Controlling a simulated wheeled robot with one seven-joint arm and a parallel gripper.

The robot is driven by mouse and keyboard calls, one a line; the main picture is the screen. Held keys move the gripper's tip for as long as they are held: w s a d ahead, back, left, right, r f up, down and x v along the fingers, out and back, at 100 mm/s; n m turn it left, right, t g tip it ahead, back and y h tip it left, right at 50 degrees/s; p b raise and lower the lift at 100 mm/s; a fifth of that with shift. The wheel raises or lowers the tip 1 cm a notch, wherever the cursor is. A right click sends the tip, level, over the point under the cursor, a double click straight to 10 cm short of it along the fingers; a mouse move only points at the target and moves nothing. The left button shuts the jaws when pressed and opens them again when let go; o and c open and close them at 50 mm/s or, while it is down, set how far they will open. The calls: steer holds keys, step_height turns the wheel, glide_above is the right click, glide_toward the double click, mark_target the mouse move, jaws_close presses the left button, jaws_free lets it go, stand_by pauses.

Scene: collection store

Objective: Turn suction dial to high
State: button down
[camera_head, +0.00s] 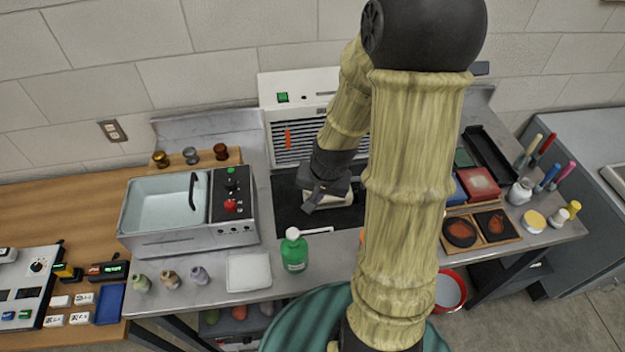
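A white extraction unit (294,116) with a dark slatted grille stands at the back of the metal bench against the wall. A green switch (282,97) is at the left of its top panel, and a thin orange-red strip (288,139) hangs in front of the grille. My arm covers the right part of the unit, and I cannot make out a suction dial on what shows. My gripper (312,200) is low in front of the grille, above a dark mat (290,212), beside a pale block-like object (335,198). Its fingers are small and dark; their opening is unclear.
A steel tank (165,242) with a black control panel stands left, and a green bottle (294,250) stands at the front. Red box (479,184), dark pads and jars crowd the right. A device with a black knob (38,265) sits far left.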

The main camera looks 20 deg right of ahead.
steer(key=s+a+r+n, duration=0.5)
steer(key=s+n, duration=0.1)
steer(key=shift+a+r+n+b, duration=0.3)
steer(key=shift+a+r+b, duration=0.05)
steer(key=shift+b, duration=0.05)
steer(key=c, duration=2.2)
jaws_free()
